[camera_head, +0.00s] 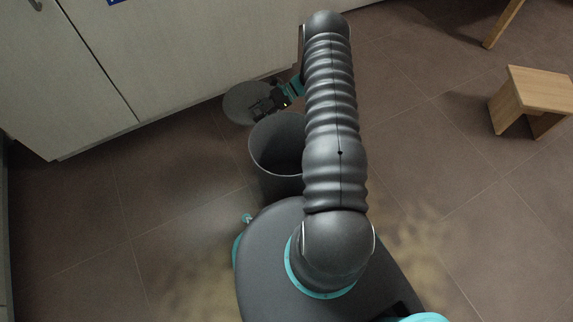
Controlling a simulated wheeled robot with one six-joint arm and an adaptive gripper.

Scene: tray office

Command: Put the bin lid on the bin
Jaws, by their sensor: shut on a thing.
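The bin lid (237,103) is a flat, round, dark grey disc beyond the bin, close to the cabinet front. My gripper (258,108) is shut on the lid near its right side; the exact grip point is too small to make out. The bin (257,160) is a dark grey, round, open-topped container standing on the floor in front of my base. Its opening is uncovered, and its right side is hidden behind my arm.
Pale cabinets (190,60) run along the back left, close behind the lid. A small wooden stool (535,92) stands at the right, and a wooden leg (503,22) shows at the top right. The tiled floor (150,200) left of the bin is clear.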

